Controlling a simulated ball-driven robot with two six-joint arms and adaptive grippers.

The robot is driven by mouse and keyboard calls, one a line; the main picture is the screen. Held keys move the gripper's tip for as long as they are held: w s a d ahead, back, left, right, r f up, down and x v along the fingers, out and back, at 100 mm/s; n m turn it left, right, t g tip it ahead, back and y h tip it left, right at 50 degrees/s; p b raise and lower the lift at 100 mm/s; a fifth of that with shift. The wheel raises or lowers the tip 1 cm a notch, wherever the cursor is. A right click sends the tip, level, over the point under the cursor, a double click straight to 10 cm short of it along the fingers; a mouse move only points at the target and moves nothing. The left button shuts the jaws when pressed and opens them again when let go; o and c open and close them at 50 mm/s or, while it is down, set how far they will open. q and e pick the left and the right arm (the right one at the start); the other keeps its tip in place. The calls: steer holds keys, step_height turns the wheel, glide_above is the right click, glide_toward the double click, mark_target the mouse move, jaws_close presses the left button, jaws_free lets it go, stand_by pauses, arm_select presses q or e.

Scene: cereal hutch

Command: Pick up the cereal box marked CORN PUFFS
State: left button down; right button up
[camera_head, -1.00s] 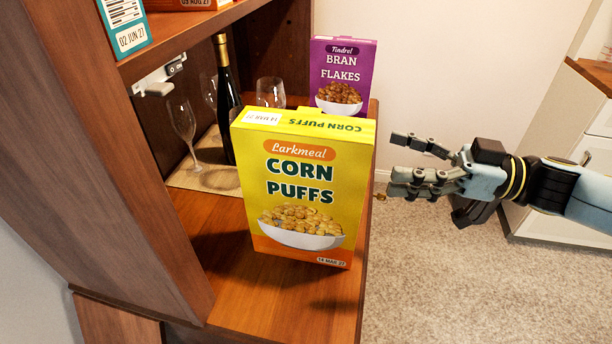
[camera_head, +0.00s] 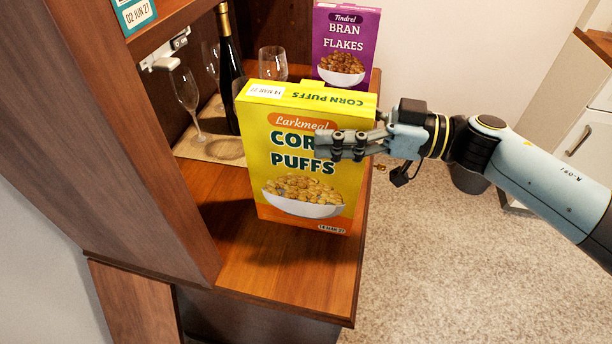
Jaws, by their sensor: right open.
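The yellow CORN PUFFS box (camera_head: 302,190) stands upright on the wooden hutch shelf (camera_head: 270,255), its printed front facing me. My right gripper (camera_head: 330,146) comes in from the right at the box's upper right side. One finger set lies across the front, over part of the lettering. The other finger is hidden behind the box, so the jaws appear to straddle its right edge. The gripper is open; I cannot tell whether the fingers touch the box. My left gripper is not in view.
The purple BRAN FLAKES box (camera_head: 344,42) stands behind. A dark bottle (camera_head: 229,75), wine glasses (camera_head: 186,92) and a tumbler (camera_head: 272,64) stand at the back left. A wooden side panel (camera_head: 120,140) rises on the left. Open carpet (camera_head: 440,270) lies at right.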

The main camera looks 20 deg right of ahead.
steer(key=shift+c, duration=0.7)
steer(key=c, duration=1.6)
steer(key=shift+r, duration=0.1)
